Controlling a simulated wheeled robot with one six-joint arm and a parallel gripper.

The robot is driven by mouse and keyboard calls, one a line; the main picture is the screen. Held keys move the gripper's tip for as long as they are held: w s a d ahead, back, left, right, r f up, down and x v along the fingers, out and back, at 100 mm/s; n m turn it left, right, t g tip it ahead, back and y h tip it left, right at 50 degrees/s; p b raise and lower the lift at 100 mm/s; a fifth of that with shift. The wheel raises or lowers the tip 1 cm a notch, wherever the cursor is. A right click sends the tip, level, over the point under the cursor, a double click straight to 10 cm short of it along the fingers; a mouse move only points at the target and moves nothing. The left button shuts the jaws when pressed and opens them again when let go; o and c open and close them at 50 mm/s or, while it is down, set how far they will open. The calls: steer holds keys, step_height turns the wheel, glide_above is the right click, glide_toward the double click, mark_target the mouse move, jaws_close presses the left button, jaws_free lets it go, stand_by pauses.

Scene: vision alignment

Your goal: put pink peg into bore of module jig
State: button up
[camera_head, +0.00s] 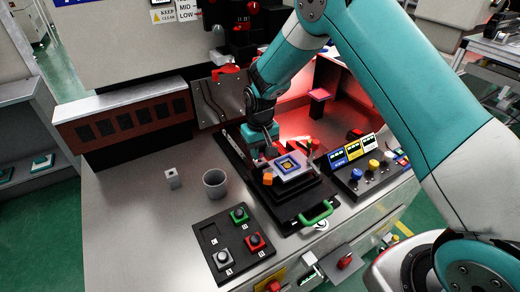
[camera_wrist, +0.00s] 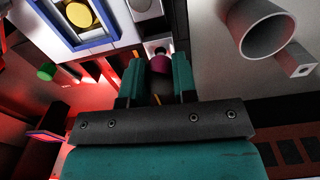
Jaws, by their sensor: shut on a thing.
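My gripper shows in the wrist view (camera_wrist: 160,72), its two teal fingers shut on the pink peg (camera_wrist: 160,64). A small pale round part shows just beyond the peg; I cannot tell whether the peg touches it. The module jig (camera_wrist: 112,35), pale with a blue square frame around a gold disc, lies up and left of the fingers. In the head view the jig (camera_head: 290,176) sits on a black base, and my gripper (camera_head: 270,150) is low at its far left edge. The peg and the bore cannot be made out there.
A grey cup (camera_head: 214,184) and a small white block with a hole (camera_head: 172,178) stand left of the jig. A black button panel (camera_head: 232,242) lies in front.

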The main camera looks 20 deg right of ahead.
steer(key=shift+f+b, duration=0.45)
steer(key=shift+f, duration=0.45)
steer(key=o, duration=1)
steer(key=shift+r+b, duration=0.5)
steer(key=shift+r, duration=8.2)
